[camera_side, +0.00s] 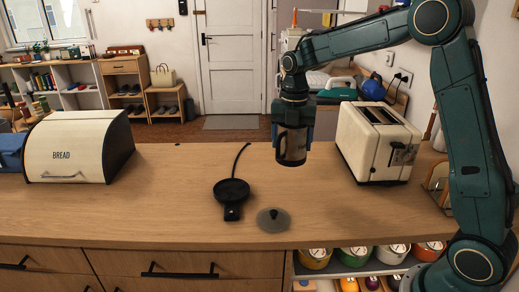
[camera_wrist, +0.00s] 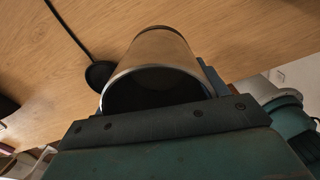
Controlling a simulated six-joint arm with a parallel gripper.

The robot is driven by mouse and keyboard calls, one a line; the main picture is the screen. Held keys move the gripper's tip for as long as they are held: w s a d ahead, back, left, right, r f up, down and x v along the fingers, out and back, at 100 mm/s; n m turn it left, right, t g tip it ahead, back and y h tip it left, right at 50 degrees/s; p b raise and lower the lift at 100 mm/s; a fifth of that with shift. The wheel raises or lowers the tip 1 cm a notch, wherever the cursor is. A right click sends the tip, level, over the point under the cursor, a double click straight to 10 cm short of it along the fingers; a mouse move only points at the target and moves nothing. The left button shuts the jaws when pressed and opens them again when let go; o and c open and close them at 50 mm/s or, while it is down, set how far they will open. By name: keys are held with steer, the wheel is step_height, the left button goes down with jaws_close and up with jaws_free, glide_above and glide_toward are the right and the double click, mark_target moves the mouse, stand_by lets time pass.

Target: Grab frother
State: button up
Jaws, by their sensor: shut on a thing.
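The frother (camera_side: 291,147) is a metal jug with a dark base, held upright above the counter in the side view. My gripper (camera_side: 291,125) is shut on it, with the fingers around its upper part. In the wrist view the frother (camera_wrist: 155,60) shows its open rim and dark inside, close to my gripper (camera_wrist: 155,118). A black round base (camera_side: 232,190) with a cord lies on the counter, left of and below the frother. A grey translucent lid (camera_side: 273,219) with a dark knob lies flat beside the base.
A cream toaster (camera_side: 376,145) stands on the counter close to the right of the frother. A cream bread box (camera_side: 78,146) stands at the left. The wooden counter (camera_side: 160,200) is clear between the bread box and the base. Several colourful jars (camera_side: 355,257) sit on a shelf below the counter.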

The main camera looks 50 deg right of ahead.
step_height(320, 180, up, 9)
steer(key=shift+r, duration=0.2)
stand_by(0.6)
steer(key=shift+r, duration=0.15)
stand_by(0.3)
